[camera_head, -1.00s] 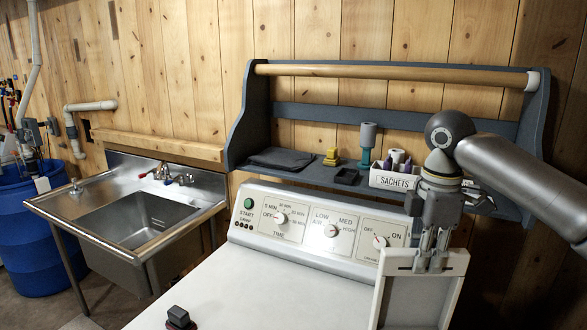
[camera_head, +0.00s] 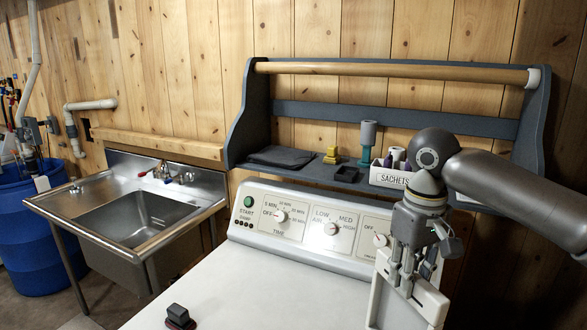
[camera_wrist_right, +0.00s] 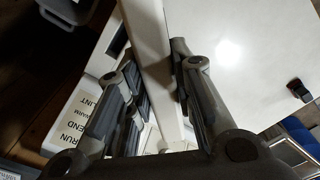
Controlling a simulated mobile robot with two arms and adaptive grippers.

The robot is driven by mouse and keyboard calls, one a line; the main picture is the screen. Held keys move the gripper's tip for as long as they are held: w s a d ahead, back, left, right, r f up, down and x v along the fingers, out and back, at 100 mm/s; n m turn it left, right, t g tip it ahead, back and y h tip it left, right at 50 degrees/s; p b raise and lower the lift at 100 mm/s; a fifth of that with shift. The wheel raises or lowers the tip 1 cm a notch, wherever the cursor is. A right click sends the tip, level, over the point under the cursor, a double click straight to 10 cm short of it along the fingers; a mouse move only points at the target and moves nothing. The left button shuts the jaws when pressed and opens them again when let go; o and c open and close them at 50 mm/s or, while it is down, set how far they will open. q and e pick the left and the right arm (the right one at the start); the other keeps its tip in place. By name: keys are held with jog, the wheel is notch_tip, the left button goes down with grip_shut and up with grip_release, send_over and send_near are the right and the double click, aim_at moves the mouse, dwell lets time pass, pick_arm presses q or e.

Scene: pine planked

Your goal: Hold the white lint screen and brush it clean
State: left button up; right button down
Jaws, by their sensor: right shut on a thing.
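The white lint screen (camera_head: 434,304) is a white-framed panel with a greyer face, upright and tilted at the right end of the dryer. Its lower part runs out of the head view. My right gripper (camera_head: 403,277) is shut on the top bar of its frame. In the right wrist view the white frame (camera_wrist_right: 149,45) lies between the fingers (camera_wrist_right: 155,72). A small dark block with a reddish base, perhaps the brush (camera_head: 179,316), sits on the dryer top near the front. My left gripper is not in view.
The white dryer top (camera_head: 270,295) is mostly clear. Its control panel (camera_head: 305,228) rises behind it. A grey shelf (camera_head: 300,170) above holds a dark cloth, a yellow item, a grey-and-teal item and a sachets box (camera_head: 388,178). A steel sink (camera_head: 140,220) stands left.

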jog(key=m, duration=0.2)
jog(key=s+a+f+m, duration=0.1)
jog(key=m, duration=0.1)
jog(key=shift+s+a+m, duration=0.1)
jog(key=shift+m, duration=0.2)
dwell(0.3)
